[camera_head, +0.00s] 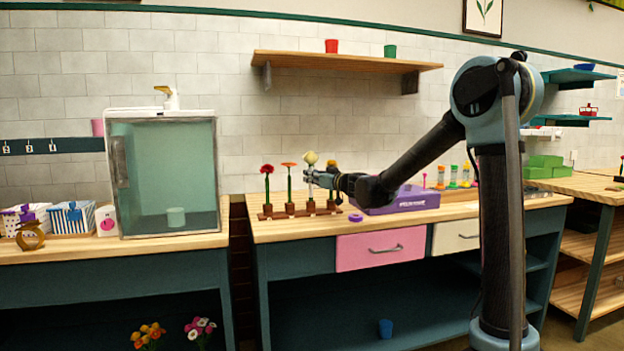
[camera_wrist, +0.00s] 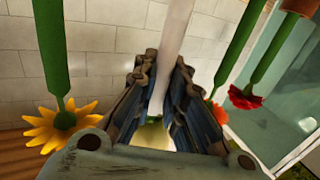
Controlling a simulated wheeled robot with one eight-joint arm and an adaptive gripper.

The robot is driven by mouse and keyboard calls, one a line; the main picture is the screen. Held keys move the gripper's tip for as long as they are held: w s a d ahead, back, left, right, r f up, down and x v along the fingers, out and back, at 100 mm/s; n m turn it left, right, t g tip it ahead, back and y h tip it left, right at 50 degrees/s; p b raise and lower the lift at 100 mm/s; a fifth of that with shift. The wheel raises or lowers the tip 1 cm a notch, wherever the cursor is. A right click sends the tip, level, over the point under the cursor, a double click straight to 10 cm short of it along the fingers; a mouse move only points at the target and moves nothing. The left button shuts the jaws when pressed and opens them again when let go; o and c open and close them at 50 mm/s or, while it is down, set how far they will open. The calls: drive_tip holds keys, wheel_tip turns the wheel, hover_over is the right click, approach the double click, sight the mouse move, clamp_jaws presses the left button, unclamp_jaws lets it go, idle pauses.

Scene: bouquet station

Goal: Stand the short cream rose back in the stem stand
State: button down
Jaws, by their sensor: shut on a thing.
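The stem stand (camera_head: 300,211) is a low brown rack on the wooden bench, with flowers upright in a row. The cream rose (camera_head: 310,158) is upright above the stand, between the orange flower (camera_head: 289,165) and the yellow flower (camera_head: 332,165). My gripper (camera_head: 313,177) is shut on its stem just below the bloom. In the wrist view, which looks inverted, the fingers (camera_wrist: 164,82) close around a pale stem (camera_wrist: 177,35), and the cream bloom (camera_wrist: 152,137) shows partly between them. I cannot tell whether the stem's foot sits in a hole.
A red flower (camera_head: 267,169) stands at the stand's left end. A purple box (camera_head: 405,200) lies right of the stand, and a purple ring (camera_head: 355,218) lies in front. A glass-fronted cabinet (camera_head: 165,175) stands on the left counter. Bare bench top lies in front of the stand.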

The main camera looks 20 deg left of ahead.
drive_tip(key=shift+f, duration=1.35)
idle(1.3)
drive_tip(key=c, duration=1)
unclamp_jaws()
drive_tip(key=v, duration=0.9)
idle(0.8)
idle(0.4)
